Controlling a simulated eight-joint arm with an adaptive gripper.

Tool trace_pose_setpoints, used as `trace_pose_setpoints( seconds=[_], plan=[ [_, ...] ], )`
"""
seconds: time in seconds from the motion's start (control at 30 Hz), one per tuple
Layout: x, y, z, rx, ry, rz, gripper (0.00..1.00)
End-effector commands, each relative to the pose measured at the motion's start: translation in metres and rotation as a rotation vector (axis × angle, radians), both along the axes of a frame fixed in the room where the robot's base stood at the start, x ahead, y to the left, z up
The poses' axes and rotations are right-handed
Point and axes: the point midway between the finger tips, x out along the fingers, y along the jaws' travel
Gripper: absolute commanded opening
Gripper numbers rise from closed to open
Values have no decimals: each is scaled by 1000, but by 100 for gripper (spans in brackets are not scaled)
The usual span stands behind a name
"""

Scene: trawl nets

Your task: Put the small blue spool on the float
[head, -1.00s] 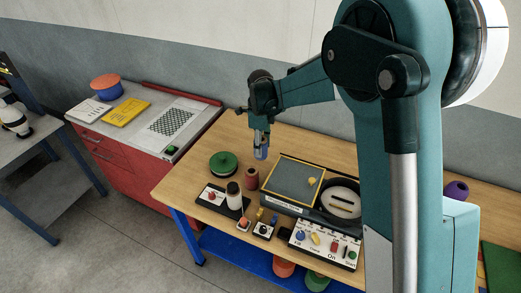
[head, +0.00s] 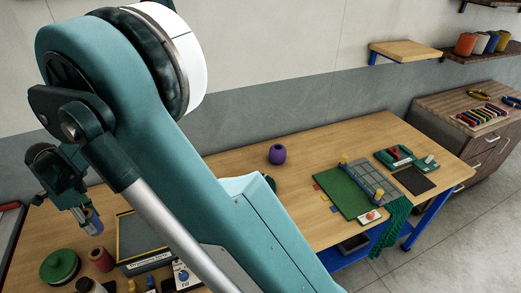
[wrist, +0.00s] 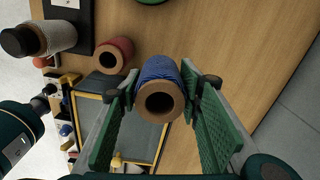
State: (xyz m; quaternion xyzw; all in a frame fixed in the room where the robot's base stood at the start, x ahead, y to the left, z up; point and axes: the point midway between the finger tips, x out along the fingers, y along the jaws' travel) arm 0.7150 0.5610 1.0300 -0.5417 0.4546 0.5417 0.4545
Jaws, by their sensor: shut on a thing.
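The small blue spool (wrist: 158,70) has blue thread on a brown core with an open end. My gripper (wrist: 160,92) is shut on it, with one green pad on each side. In the head view, the spool (head: 93,219) hangs from my gripper (head: 90,222) above the left part of the table. A purple round ball with a dark hole on top (head: 277,155) stands on the table right of my arm; it looks like the float. The spool is well apart from it.
A green mat (head: 345,192) and a grey grid (head: 372,182) lie at the right. Table around the purple ball is clear.

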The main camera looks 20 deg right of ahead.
Motion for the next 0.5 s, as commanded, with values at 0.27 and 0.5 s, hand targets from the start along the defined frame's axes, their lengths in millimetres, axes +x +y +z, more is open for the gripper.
trace_pose_setpoints(
  seconds=[0.27,0.5],
  plan=[
    [-1,-1,45,0,0,0,22],
    [0,0,102,0,0,0,22]
  ],
)
